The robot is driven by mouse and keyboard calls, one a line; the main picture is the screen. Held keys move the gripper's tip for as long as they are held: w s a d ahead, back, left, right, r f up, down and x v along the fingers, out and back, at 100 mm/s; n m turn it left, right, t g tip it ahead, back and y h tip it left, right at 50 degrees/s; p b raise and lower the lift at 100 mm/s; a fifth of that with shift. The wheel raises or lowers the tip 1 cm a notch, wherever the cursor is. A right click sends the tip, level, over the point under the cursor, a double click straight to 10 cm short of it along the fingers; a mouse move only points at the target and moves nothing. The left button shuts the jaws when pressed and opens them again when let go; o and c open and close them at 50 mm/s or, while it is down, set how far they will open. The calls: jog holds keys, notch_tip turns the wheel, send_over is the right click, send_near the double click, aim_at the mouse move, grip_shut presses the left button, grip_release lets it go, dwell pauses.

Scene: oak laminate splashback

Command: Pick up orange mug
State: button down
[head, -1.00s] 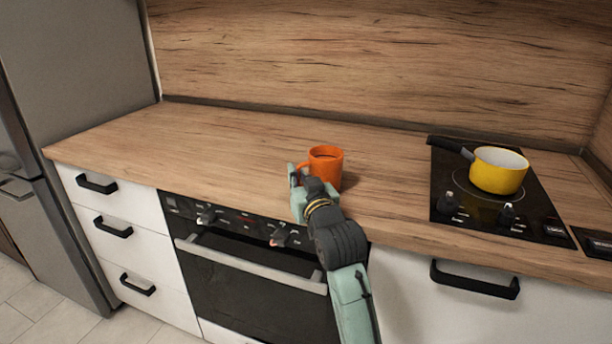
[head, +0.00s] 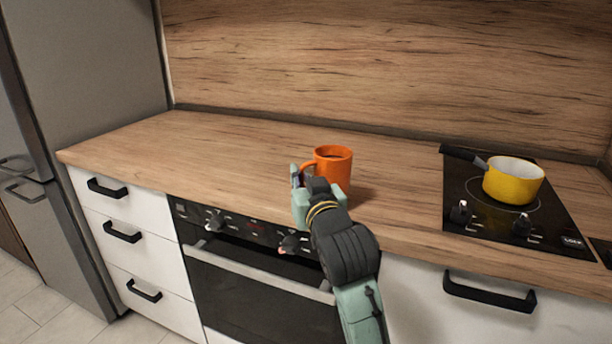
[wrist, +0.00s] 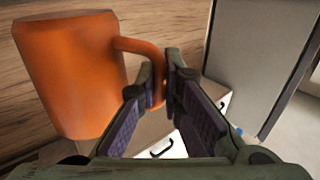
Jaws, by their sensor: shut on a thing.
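The orange mug (head: 335,166) is upright at the front part of the wooden counter, with something dark inside it. In the wrist view the mug (wrist: 72,72) fills the left side, and its handle (wrist: 150,50) reaches to the right between my fingers. My gripper (head: 300,178) is at the mug's left side in the head view, shut on the handle. In the wrist view my gripper (wrist: 163,85) shows its fingertips close together around the handle's lower part. I cannot tell clearly whether the mug's base touches the counter.
A yellow saucepan (head: 513,181) with a dark handle stands on the black hob (head: 468,228) at the right. The oven (head: 255,283) and white drawers (head: 110,232) lie below the counter edge. The counter (head: 215,142) left of the mug is clear. A grey fridge (head: 80,80) stands at the far left.

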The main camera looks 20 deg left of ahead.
jog(key=s+b, duration=0.8)
jog(key=s, duration=0.2)
jog(key=shift+d+r, duration=0.45)
jog(key=shift+s, duration=0.25)
jog(key=shift+s, duration=0.15)
